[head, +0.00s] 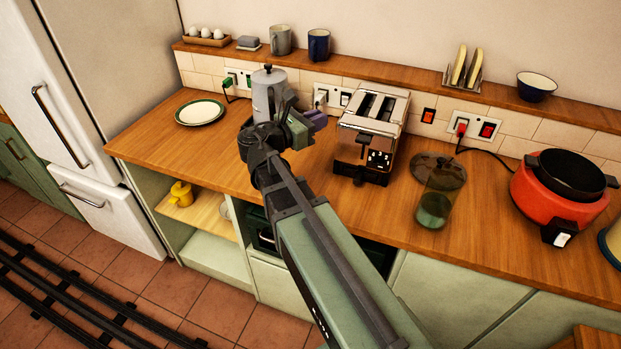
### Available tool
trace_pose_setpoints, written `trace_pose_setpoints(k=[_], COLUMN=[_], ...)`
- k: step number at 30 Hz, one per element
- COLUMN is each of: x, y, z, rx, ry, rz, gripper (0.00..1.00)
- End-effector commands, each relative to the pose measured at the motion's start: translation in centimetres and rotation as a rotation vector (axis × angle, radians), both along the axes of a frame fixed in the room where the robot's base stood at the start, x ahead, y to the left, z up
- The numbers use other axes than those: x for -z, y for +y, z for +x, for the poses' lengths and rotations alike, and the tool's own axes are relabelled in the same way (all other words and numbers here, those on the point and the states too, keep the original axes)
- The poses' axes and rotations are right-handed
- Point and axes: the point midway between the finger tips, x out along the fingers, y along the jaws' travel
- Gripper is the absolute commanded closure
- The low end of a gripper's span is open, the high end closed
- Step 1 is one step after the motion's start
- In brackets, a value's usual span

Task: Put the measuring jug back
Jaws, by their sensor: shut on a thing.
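My gripper (306,126) is over the back of the counter, left of the toaster. It is shut on a small purple thing (317,119), mostly hidden by the jaws; I cannot tell what it is. A see-through greenish vessel (435,203) stands upright on the counter right of the toaster, apart from my gripper. It may be the measuring jug, but no markings or handle can be made out. A grey lidded pot (268,93) stands just behind my gripper, its lower part hidden; I cannot tell if they touch.
The toaster (373,130) is close right of my gripper. A plate (200,112) lies left, a dark disc (430,166) behind the see-through vessel, and a red cooker (555,197) far right. A wall shelf (350,64) holds mugs. A yellow pot (181,194) sits in the open cupboard.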

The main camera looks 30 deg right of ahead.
Motion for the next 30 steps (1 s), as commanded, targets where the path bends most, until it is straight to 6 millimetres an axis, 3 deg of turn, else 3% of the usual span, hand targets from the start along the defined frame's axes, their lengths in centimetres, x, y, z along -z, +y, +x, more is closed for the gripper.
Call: trace_pose_setpoints(k=[1,6,9,16,23,30], x=[3.7,9.5,12.0,12.5,16.9,16.3], y=[0.0,0.0,0.0,0.0,0.0,0.0], z=[0.0,0.0,0.0,0.0,0.0,0.0], rx=[0.000,0.001,0.001,0.001,0.002,0.002], ry=[0.000,0.000,0.000,0.000,0.000,0.000], rz=[0.000,0.000,0.000,0.000,0.000,0.000], gripper=[1.00,1.00,1.00,1.00,1.00,1.00])
